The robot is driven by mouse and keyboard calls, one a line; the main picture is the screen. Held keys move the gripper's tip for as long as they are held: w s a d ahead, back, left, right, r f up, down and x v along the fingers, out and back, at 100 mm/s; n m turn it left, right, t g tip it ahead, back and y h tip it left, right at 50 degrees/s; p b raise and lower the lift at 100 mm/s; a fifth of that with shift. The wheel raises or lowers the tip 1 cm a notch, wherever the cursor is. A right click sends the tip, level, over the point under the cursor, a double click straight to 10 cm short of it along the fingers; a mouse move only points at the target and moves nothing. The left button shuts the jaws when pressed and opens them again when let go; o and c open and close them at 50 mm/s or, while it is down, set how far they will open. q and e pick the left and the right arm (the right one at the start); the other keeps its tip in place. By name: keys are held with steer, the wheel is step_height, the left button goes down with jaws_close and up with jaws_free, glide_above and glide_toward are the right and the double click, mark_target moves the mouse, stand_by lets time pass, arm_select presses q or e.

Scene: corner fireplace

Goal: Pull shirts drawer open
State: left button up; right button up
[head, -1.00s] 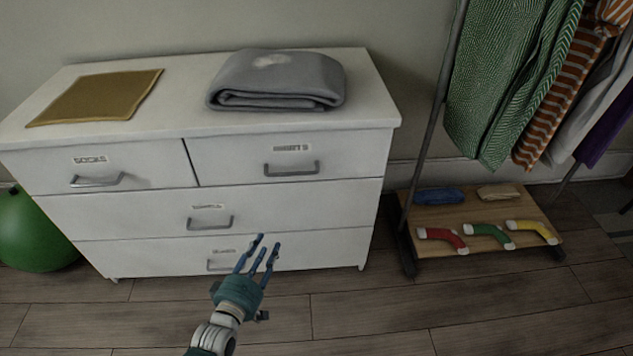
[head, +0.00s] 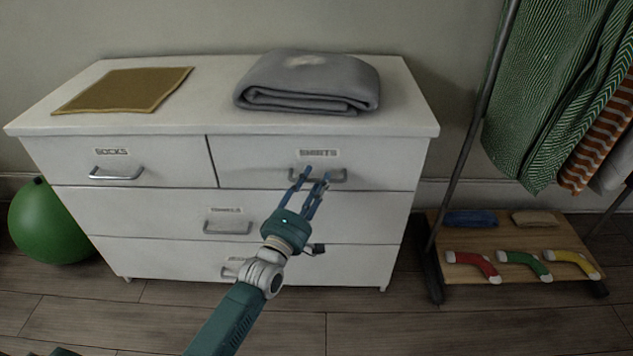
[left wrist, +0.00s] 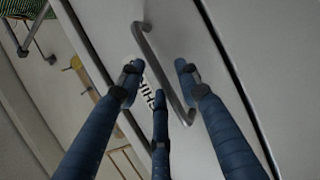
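The shirts drawer (head: 390,166) is the top right drawer of a white dresser, with a label above its metal bar handle (head: 331,176). It looks shut, flush with the front. Contact with the handle cannot be told. My right gripper is not in view.
A folded grey blanket (head: 306,84) and a mustard cloth (head: 123,90) lie on the dresser. A green ball (head: 50,222) sits at left. A clothes rack with a wooden shelf (head: 520,238) holding socks stands at right. Floor in front is clear.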

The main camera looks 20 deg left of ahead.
arm_select(q)
steer(key=shift+w+d+r, duration=0.1)
steer(key=shift+w, duration=0.45)
jaws_close()
steer(key=shift+s, duration=0.1)
